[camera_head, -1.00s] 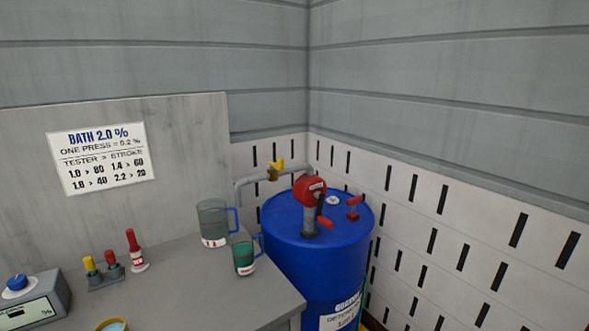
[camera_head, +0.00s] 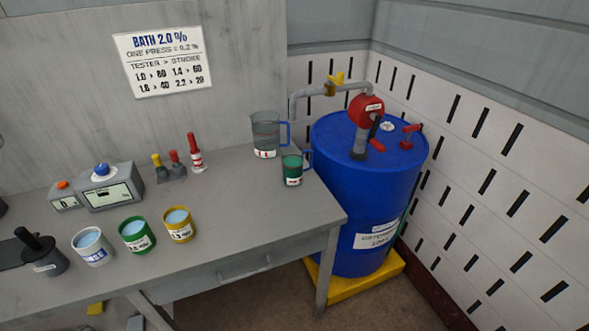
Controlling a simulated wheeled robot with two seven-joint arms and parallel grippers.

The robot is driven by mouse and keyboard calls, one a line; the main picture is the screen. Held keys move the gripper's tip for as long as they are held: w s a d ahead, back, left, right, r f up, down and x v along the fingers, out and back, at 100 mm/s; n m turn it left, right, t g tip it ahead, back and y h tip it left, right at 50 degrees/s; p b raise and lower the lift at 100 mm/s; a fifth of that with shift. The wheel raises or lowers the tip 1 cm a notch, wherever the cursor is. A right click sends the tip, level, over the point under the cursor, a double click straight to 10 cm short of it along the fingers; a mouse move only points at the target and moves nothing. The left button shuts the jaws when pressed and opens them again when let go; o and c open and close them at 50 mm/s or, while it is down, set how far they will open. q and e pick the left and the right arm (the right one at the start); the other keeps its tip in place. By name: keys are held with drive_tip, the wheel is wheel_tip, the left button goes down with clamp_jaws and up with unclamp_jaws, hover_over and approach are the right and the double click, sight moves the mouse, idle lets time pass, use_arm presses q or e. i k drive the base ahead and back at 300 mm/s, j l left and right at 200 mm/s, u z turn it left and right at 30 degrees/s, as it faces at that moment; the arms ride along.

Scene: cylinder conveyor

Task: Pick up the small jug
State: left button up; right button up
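The small jug (camera_head: 292,169) is a dark green cup with a blue handle on its right and a white label. It stands upright on the grey table (camera_head: 240,204) near the right end. A larger clear grey jug (camera_head: 266,136) with a blue handle stands just behind it to the left. Neither of my grippers is in view.
A blue drum (camera_head: 363,200) with a red pump (camera_head: 366,110) stands on a yellow base right of the table. The table between is clear.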

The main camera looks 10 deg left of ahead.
sight(292, 156)
drive_tip(key=i+l+u, duration=0.5)
drive_tip(key=l+u, duration=0.15)
drive_tip(key=i+l+u, duration=0.3)
drive_tip(key=l, duration=0.3)
drive_tip(key=l+u, duration=0.3)
drive_tip(key=l, duration=0.15)
drive_tip(key=i+l+u, duration=0.1)
drive_tip(key=l+u, duration=0.2)
drive_tip(key=l, duration=0.25)
drive_tip(key=l+u, duration=0.35)
drive_tip(key=l, duration=0.2)
